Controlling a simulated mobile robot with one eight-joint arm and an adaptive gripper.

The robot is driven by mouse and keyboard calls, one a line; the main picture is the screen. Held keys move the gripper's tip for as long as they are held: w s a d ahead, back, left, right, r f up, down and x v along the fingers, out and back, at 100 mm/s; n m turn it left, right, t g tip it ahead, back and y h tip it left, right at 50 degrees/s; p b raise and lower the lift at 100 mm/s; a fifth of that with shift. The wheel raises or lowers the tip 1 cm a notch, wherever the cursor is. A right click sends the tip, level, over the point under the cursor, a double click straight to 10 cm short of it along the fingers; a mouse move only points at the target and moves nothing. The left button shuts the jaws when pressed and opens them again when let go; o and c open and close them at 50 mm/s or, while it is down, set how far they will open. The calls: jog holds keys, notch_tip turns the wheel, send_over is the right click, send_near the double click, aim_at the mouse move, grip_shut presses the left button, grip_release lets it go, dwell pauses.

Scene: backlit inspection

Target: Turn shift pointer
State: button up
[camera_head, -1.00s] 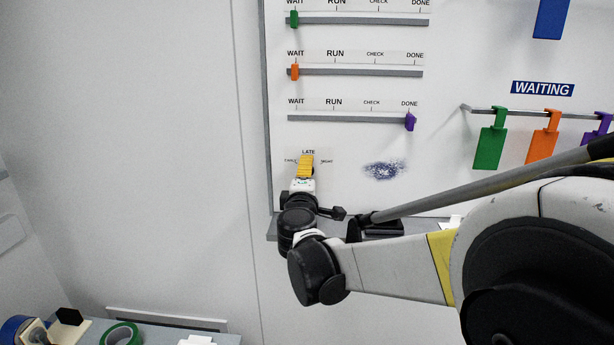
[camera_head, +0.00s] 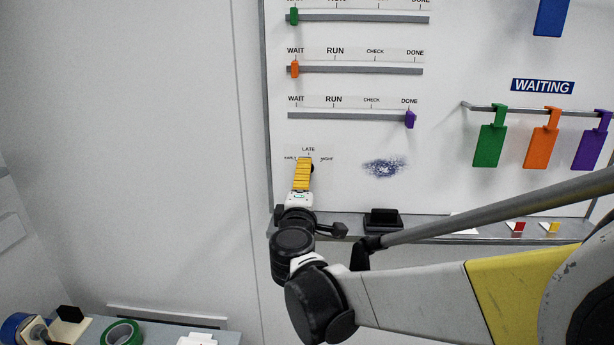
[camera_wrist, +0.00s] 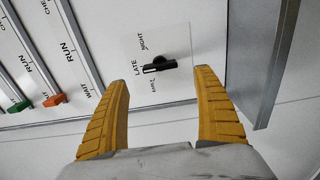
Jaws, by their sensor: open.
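The shift pointer (camera_wrist: 160,65) is a small black bar-shaped knob on a white label plate (camera_wrist: 140,47) marked with LATE, NIGHT and a partly covered early-shift word. In the wrist view its white-marked end faces the LATE text. In the head view only a dark edge of the pointer (camera_head: 312,168) shows beside my yellow fingers. My gripper (camera_head: 303,173) is open and empty, below the LATE label. In the wrist view my gripper (camera_wrist: 161,77) has its two ridged fingers spread, with the pointer between and just beyond the tips in the picture. I see no contact.
Slider rails with green (camera_head: 294,16), orange (camera_head: 295,69) and purple (camera_head: 410,119) markers lie above. A smudge (camera_head: 384,168) is right of the label. A ledge (camera_head: 440,228) runs below the board, holding a black block (camera_head: 383,220). Colored tags (camera_head: 541,138) hang at right.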

jog(key=s, duration=0.5)
jog(key=shift+a, duration=0.1)
